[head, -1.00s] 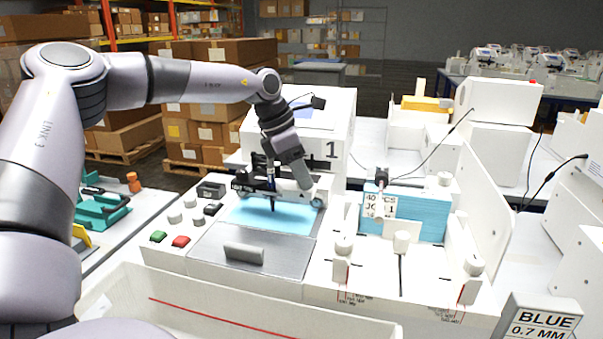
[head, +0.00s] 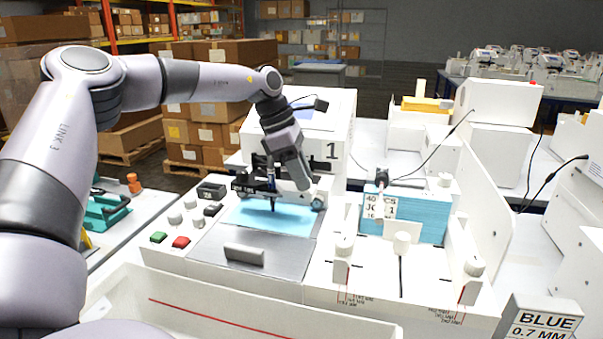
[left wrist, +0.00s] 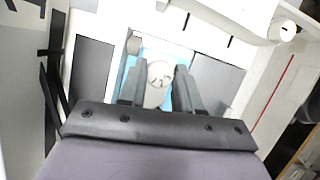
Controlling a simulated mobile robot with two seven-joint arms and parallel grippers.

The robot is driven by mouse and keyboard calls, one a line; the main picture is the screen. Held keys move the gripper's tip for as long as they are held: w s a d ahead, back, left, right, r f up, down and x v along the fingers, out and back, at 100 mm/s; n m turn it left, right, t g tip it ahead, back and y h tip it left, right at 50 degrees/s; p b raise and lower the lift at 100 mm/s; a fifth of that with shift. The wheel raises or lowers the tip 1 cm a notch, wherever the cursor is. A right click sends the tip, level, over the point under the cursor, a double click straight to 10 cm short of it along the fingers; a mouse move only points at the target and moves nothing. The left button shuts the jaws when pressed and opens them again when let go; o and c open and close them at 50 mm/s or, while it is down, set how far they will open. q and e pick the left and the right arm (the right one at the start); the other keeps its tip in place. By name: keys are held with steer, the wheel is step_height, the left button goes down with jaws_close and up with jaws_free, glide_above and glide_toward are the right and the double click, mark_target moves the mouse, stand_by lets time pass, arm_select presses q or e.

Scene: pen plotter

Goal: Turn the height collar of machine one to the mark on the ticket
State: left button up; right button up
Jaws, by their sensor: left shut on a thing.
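Machine one (head: 335,125) is a white pen plotter marked "1", with a sheet of light blue paper (head: 262,218) on its bed. My left gripper (head: 303,184) reaches down over the paper near the right end of the pen bar (head: 245,184). In the left wrist view its two fingers stand on either side of a round, pale height collar (left wrist: 159,82) with dark marks, shut on it. The marks are too small to read. In the head view the collar is hidden by the gripper. A white ticket (head: 380,206) stands before the blue stack, its print only partly legible. My right gripper is out of view.
A stack of blue sheets (head: 425,218) stands right of the machine among white guides and knobs (head: 473,265). Green and red buttons (head: 181,242) are at the front left. A white bin (head: 330,328) lies in front. A "BLUE 0.7 MM" box (head: 540,318) is at lower right.

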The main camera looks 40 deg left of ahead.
arm_select(q)
steer(key=o, duration=1)
steer(key=shift+o, duration=0.2)
steer(key=v, duration=0.7)
steer(key=shift+b, duration=0.3)
